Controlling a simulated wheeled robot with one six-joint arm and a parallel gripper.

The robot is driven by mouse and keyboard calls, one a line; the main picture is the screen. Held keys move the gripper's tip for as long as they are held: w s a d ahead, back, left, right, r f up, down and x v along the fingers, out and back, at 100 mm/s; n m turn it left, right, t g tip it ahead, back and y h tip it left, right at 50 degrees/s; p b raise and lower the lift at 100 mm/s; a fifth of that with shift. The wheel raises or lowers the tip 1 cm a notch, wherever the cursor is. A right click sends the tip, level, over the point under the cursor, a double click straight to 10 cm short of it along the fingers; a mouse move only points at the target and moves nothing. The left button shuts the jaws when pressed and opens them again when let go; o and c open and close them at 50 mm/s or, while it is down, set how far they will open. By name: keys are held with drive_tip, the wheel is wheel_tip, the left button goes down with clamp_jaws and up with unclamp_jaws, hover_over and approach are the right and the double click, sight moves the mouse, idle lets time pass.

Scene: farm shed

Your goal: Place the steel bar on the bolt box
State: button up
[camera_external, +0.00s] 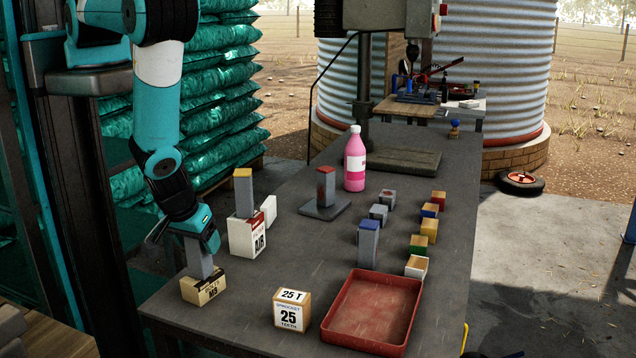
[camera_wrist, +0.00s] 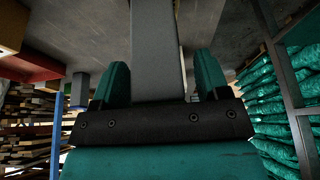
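The grey steel bar (camera_external: 200,262) stands upright below my gripper (camera_external: 200,240), its lower end at the top of the tan bolt box (camera_external: 204,289) marked M9. I cannot tell whether it rests there or hangs just above. In the wrist view the bar (camera_wrist: 158,50) lies between the two teal fingers of my gripper (camera_wrist: 160,80). A narrow gap seems to show beside the right finger; whether both fingers press on the bar is unclear. The bar's upper end is hidden by my gripper.
A white AIR box (camera_external: 247,238) holding a yellow-topped bar (camera_external: 244,195) stands close behind. A sprocket box (camera_external: 292,310) and red tray (camera_external: 372,312) are at the front. A red-topped bar (camera_external: 326,186), pink bottle (camera_external: 355,160) and blue-topped bar (camera_external: 368,246) stand farther right.

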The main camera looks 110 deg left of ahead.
drive_tip(key=b+v, duration=0.4)
drive_tip(key=v, duration=0.8)
drive_tip(key=w+a+r+m, duration=0.2)
drive_tip(key=w+a+r, duration=0.25)
drive_tip(key=r, duration=0.45)
drive_tip(key=s+a+r+m, duration=0.3)
drive_tip(key=a+r+m, duration=0.3)
drive_tip(key=a+r, duration=0.8)
drive_tip(key=s+a+r+m, duration=0.2)
drive_tip(key=s+r+m, duration=0.1)
drive_tip(key=s+r, duration=0.4)
drive_tip(key=shift+a+r, duration=0.25)
drive_tip(key=shift+r, duration=0.65)
